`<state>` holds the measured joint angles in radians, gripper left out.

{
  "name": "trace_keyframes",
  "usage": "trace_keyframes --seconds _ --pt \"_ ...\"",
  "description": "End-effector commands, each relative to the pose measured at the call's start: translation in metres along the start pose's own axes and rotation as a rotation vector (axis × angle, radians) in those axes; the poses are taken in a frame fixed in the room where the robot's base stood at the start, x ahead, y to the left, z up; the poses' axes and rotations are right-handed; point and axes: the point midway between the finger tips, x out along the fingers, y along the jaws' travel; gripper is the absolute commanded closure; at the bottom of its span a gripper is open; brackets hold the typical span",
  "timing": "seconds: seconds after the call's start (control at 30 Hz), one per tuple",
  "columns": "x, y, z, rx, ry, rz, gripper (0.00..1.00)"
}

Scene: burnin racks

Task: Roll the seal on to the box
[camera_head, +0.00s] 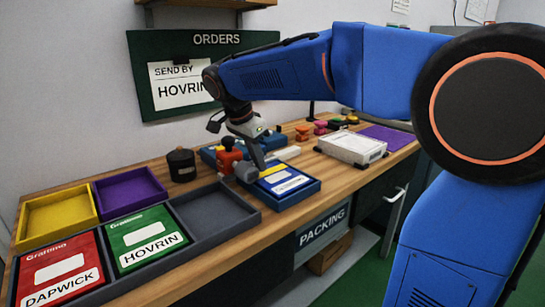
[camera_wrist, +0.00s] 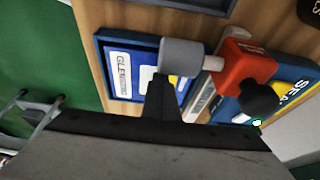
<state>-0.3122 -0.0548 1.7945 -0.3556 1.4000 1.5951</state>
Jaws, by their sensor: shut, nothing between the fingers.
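The box (camera_head: 290,187) has a blue and white top with a white name label and sits in a blue tray on the bench; it also shows in the wrist view (camera_wrist: 118,88). The seal roller, with an orange-red body (camera_wrist: 243,68), a black knob and a grey cylinder (camera_wrist: 182,57), lies at the box's edge; its body also shows in the head view (camera_head: 229,160).
A blue seal station (camera_wrist: 301,86) lies behind the roller. A black pot (camera_head: 181,165) stands left of it. A white device (camera_head: 352,147) and small coloured items stand to the right.

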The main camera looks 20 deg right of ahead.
Motion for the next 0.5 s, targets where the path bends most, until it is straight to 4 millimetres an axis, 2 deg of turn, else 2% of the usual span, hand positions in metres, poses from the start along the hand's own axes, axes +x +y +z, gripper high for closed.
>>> trace_keyframes --seconds 0.2,0.5 --pt "-0.005 0.000 0.013 -0.001 0.000 -0.001 1.00" --pt "-0.005 0.000 0.015 0.000 0.000 0.000 1.00"
